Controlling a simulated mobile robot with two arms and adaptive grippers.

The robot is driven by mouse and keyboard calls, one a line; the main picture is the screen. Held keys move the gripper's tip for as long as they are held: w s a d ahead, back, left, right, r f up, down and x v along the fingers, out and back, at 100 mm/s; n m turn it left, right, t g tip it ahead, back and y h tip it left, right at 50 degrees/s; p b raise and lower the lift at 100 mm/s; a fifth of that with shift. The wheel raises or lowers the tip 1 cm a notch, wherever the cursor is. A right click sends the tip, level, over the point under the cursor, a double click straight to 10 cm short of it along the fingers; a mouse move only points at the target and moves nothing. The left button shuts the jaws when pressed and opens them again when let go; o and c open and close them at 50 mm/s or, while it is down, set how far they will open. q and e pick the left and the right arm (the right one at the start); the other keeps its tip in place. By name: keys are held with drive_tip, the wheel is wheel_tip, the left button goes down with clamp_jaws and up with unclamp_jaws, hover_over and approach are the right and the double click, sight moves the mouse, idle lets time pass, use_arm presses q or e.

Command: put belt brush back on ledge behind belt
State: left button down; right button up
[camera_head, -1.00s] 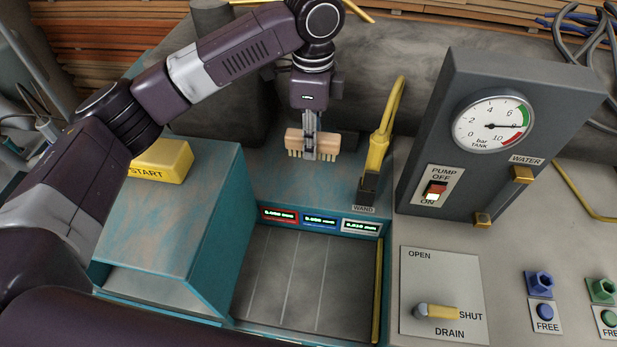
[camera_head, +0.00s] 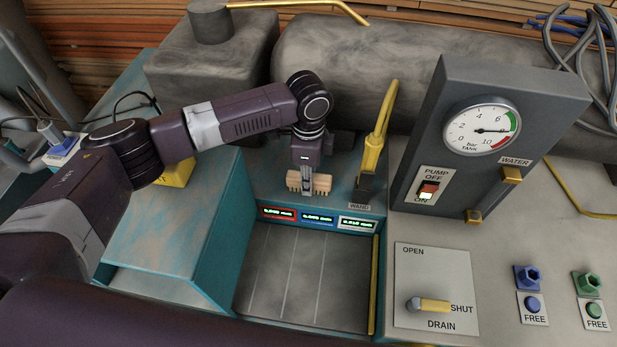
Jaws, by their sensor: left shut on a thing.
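The belt brush (camera_head: 321,184) is a small pale wooden block with bristles pointing down. My left gripper (camera_head: 307,184) is shut on the middle of it. The brush is over or on the teal ledge (camera_head: 270,190) behind the dark belt (camera_head: 300,275); I cannot tell whether its bristles touch the ledge. The part of the brush between the fingers is hidden. My right gripper is not in view.
The yellow wand (camera_head: 375,140) stands in its holder just right of the brush. Small displays (camera_head: 318,219) line the ledge's front. The grey pump panel (camera_head: 480,150) with its gauge stands farther right. A grey tank (camera_head: 350,75) lies behind.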

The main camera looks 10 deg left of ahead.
use_arm(q)
drive_tip(key=c, duration=1.7)
unclamp_jaws()
drive_tip(key=shift+f, duration=0.1)
drive_tip(key=shift+o, duration=0.2)
wheel_tip(320, 180, up, 11)
drive_tip(key=b, duration=0.2)
drive_tip(key=shift+b, duration=0.3)
drive_tip(key=shift+r, duration=0.7)
drive_tip(key=shift+f, duration=0.1)
